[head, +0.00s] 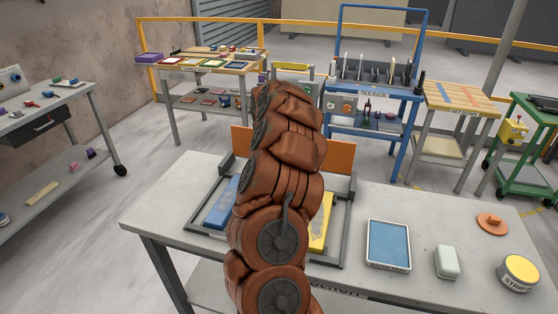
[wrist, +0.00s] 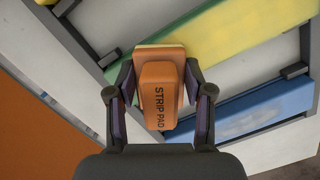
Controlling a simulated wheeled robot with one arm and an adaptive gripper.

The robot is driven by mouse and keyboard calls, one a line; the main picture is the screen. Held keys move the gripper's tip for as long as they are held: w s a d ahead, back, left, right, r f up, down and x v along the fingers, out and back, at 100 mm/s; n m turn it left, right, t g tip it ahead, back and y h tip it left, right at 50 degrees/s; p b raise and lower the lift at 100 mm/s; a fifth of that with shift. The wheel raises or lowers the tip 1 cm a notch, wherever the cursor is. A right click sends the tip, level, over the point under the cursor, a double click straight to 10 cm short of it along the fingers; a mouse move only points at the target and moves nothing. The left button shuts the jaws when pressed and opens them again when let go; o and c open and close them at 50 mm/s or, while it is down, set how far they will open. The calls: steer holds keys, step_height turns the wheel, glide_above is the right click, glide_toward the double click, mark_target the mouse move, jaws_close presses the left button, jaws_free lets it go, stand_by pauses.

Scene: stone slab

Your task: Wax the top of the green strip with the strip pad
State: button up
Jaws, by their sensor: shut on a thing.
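My gripper (wrist: 159,78) is shut on the orange strip pad (wrist: 161,103), lettered STRIP PAD, in the wrist view. The pad's far end overlaps the left part of the green strip (wrist: 150,62); I cannot tell whether it touches the strip. The strip runs from left of the pad to the upper right. It is green near the pad and along one edge, and yellowish farther right.
A blue strip (head: 220,205) and a yellow strip (head: 319,232) lie either side of my arm in a dark frame (head: 344,232). An orange board (head: 341,157) rises behind. A blue-topped tray (head: 388,243), a pale block (head: 447,262) and an orange-brown disc (head: 492,222) are at right.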

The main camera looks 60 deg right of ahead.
steer(key=shift+w+d+r+p, duration=0.1)
steer(key=shift+w+d+p, duration=0.15)
steer(key=shift+d, duration=0.5)
steer(key=shift+w+d+p, duration=0.25)
steer(key=shift+d, duration=0.45)
step_height(320, 180, up, 2)
steer(key=shift+a+r, duration=0.15)
steer(key=shift+r, duration=0.7)
steer(key=shift+r+p, duration=0.35)
steer(key=shift+r, duration=1.75)
